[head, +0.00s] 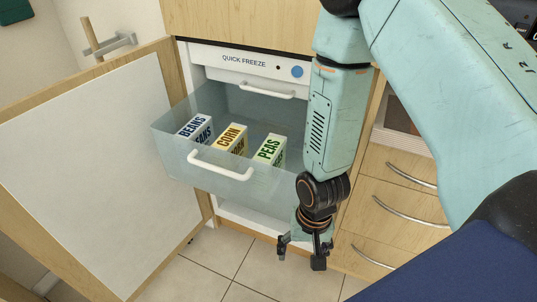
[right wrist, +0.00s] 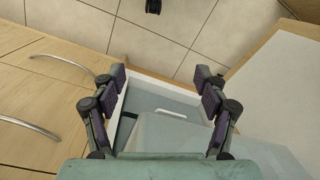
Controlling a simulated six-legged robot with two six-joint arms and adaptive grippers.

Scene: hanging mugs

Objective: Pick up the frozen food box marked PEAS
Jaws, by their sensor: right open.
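The box marked PEAS (head: 270,149), white with green lettering, stands in the open translucent freezer drawer (head: 235,187), at the right end of a row. The box marked CORN (head: 231,138) and the box marked BEANS (head: 194,127) stand to its left. My right gripper (head: 300,253) is open and empty, pointing down, to the right of the drawer front and lower in the head view, apart from the boxes. The right wrist view shows its spread fingers (right wrist: 160,85) with nothing between them; no food box shows there. My left gripper is out of view.
The freezer door (head: 90,170) stands open at the left. The drawer has a white front handle (head: 220,164). A shut QUICK FREEZE compartment (head: 244,68) is above it. Wooden drawers (head: 395,205) are at the right. Tiled floor (head: 240,270) lies in front.

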